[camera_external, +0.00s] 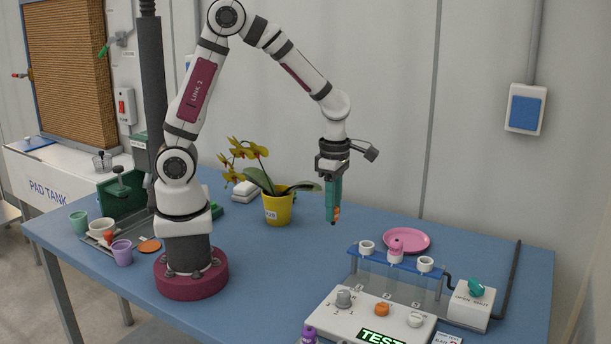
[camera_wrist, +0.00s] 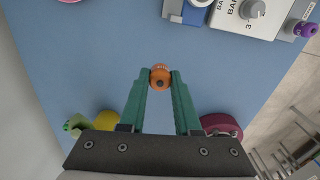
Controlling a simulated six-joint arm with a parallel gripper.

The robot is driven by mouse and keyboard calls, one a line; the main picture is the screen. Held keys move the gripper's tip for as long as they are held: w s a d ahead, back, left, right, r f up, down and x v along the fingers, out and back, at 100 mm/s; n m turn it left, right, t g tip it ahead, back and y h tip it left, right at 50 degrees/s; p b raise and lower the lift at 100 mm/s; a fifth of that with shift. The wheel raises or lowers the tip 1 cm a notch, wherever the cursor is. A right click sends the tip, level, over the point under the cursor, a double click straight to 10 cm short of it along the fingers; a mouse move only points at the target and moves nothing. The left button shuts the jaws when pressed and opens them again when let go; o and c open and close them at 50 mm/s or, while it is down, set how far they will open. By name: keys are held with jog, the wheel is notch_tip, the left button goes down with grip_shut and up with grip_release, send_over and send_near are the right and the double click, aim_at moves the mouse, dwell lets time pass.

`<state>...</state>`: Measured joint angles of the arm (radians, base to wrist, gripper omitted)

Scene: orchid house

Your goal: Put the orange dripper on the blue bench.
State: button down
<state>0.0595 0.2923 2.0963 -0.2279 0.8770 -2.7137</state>
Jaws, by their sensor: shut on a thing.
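The orange dripper (camera_wrist: 160,77) is between the tips of my green fingers in the wrist view. In the external view only a little of the orange dripper (camera_external: 337,212) shows at the fingertips. My gripper (camera_external: 333,212) points straight down and is shut on it; in the wrist view my gripper (camera_wrist: 160,80) shows both fingers against its sides. The dripper is held above the blue bench (camera_external: 290,270), apparently clear of it. Much of its body is hidden by the fingers.
A yellow orchid pot (camera_external: 278,207) stands left of my gripper. Cups (camera_external: 122,252) stand near my base. The bench's middle is bare.

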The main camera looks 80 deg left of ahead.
jog(key=w+a+f, duration=0.1)
jog(key=a+f, duration=0.1)
jog(key=a, duration=0.1)
jog(key=w+a+f, duration=0.1)
jog(key=a+f, duration=0.1)
jog(key=a, duration=0.2)
jog(key=w+a+f, duration=0.1)
jog(key=a+f, duration=0.1)
jog(key=a, duration=0.1)
jog(key=shift+a+f, duration=0.25)
jog(key=shift+f, duration=0.05)
jog(key=shift+w+a+f, duration=0.1)
jog(key=shift+a+f, duration=0.05)
jog(key=shift+f, duration=0.95)
jog(key=shift+a+f, duration=0.15)
jog(key=shift+f, duration=0.95)
jog(key=c, duration=0.6)
grip_release()
jog(key=shift+f, duration=0.1)
